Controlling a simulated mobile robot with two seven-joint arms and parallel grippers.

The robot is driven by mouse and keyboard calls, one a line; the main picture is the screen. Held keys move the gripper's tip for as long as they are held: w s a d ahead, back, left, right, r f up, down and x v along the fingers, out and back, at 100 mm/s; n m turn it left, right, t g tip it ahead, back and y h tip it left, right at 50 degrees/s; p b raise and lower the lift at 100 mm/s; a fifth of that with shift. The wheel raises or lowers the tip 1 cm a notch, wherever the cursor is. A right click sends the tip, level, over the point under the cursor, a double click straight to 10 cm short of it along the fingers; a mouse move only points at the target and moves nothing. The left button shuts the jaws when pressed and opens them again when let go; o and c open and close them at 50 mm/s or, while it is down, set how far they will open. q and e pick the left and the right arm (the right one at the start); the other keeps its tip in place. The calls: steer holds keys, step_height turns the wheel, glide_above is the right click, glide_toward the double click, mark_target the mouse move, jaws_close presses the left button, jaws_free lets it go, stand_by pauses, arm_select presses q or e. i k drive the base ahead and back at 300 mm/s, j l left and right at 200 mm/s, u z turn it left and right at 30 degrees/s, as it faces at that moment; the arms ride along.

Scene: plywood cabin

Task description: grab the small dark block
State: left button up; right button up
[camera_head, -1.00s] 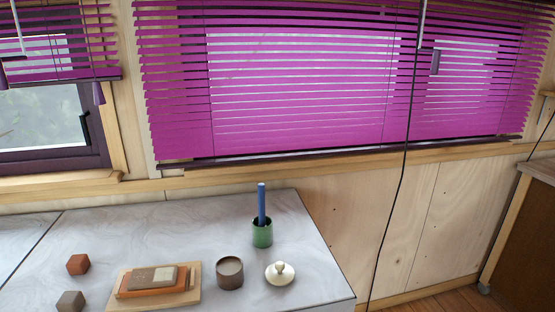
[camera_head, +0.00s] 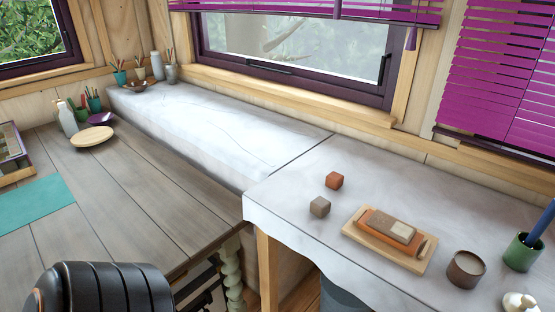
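Two small blocks sit on the pale marbled counter. The grey-brown block (camera_head: 320,206) is the darker, duller one, near the counter's front edge. The reddish-orange block (camera_head: 334,180) stands just behind it and a little to the right, apart from it. Neither block is touched by anything of mine. Neither of my grippers is in view, and a black ribbed part at the bottom left may be mine.
On the counter (camera_head: 400,187), right of the blocks, a wooden board (camera_head: 353,235) carries stacked slabs; a brown cup (camera_head: 466,268) and a green cup (camera_head: 521,252) stand beyond. A grey plank table (camera_head: 150,215) is at left, holding a teal mat (camera_head: 35,203). The counter's left stretch is mostly clear.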

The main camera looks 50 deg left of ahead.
mark_target(320, 207)
steer(key=u, duration=1.25)
